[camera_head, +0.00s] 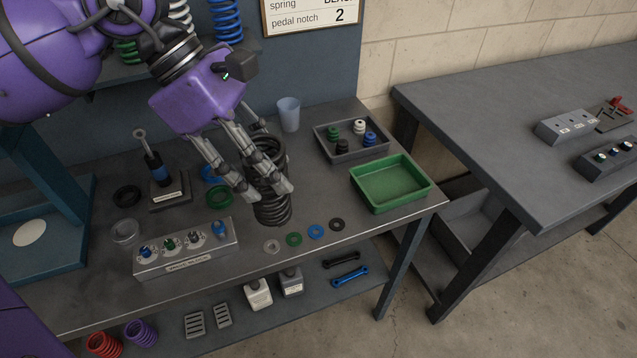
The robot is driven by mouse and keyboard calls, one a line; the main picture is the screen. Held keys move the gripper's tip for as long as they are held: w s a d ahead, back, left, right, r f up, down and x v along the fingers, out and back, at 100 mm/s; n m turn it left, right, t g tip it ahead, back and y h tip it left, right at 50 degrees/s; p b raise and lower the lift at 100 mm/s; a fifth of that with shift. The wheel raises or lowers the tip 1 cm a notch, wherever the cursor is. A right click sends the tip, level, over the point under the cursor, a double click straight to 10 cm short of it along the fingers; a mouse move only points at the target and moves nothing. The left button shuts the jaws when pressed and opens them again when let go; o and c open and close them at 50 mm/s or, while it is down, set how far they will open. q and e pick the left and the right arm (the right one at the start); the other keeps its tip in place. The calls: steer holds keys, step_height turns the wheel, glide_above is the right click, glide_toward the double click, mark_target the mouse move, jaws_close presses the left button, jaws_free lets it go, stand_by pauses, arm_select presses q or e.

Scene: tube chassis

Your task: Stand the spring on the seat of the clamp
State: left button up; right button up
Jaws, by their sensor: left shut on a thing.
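A black coil spring (272,211) is upright at the middle of the workbench, near its front edge. My left gripper (268,189) reaches down from the upper left and is shut on the spring, with its fingers on either side of the coils. I cannot tell whether the spring's lower end touches the bench. A blue frame (72,215) at the left edge, with a pale round disc (29,233) on its base, looks like the clamp and its seat. The disc is bare; the frame's upper part is hidden behind my arm. My right gripper is not in view.
A grey block with small knobs (185,262), several rings and a blue-black tool on a stand (160,181) lie between spring and frame. A cup (288,114), a dark parts tray (322,143) and a green tray (366,196) stand right. A sign (285,20) reads "pedal notch 2".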

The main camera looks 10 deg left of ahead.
arm_select(q)
steer(key=w+a+f+p, duration=0.1)
steer(key=w+f, duration=1.2)
steer(key=shift+w+a, duration=0.4)
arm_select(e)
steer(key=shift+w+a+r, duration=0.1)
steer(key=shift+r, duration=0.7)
arm_select(q)
steer(key=shift+f, duration=0.15)
steer(key=o, duration=1.1)
steer(key=shift+f, duration=0.15)
steer(key=o, duration=0.4)
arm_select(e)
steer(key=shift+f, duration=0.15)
